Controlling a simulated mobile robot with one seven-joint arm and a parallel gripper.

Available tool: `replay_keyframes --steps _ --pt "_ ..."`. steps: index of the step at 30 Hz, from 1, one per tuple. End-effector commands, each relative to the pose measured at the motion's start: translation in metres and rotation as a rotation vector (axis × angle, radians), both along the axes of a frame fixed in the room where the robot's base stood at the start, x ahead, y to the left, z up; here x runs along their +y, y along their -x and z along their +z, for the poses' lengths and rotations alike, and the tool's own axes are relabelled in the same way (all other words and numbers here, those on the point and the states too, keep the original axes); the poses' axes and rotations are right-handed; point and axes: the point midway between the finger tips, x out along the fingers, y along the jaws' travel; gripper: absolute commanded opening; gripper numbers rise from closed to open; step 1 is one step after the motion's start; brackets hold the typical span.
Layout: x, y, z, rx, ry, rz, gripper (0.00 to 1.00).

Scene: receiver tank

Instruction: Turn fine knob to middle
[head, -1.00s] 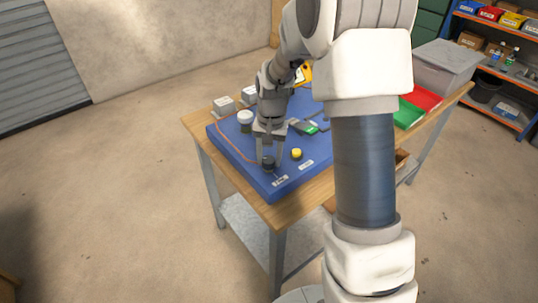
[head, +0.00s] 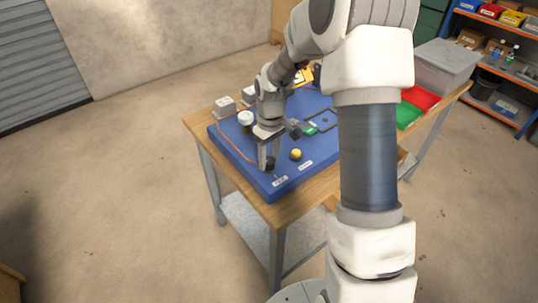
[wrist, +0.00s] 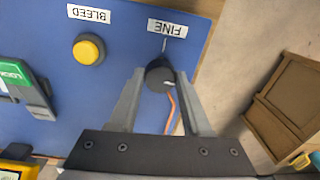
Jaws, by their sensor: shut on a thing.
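The fine knob (wrist: 157,76) is a round black knob on the blue panel (wrist: 50,125), beside the FINE label (wrist: 167,28). A short white mark on the knob points right and slightly down in the wrist view, while a thin white tick on the panel stands between knob and label. My gripper (wrist: 160,78) has one finger on each side of the knob and is shut on it. In the head view my gripper (head: 267,160) reaches down to the knob (head: 270,164) at the panel's front corner, and the fingers partly hide it.
A yellow BLEED button (wrist: 89,49) sits beside the knob; it also shows in the head view (head: 296,154). A green LOCK piece (wrist: 22,80) is farther along. An orange cord (wrist: 171,108) passes near the fingers. A brown wooden crate (wrist: 287,105) lies beyond the panel's edge.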

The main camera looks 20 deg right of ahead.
Motion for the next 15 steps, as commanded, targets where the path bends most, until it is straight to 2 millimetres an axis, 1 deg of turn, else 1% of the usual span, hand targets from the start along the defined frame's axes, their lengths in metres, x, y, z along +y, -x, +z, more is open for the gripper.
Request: replay_keyframes --steps 1,15 --pt "0.0002 -0.0003 0.0023 0.0 -0.001 0.045 0.0" --pt "0.0005 -0.0007 0.0026 0.0 -0.001 0.489 0.0"
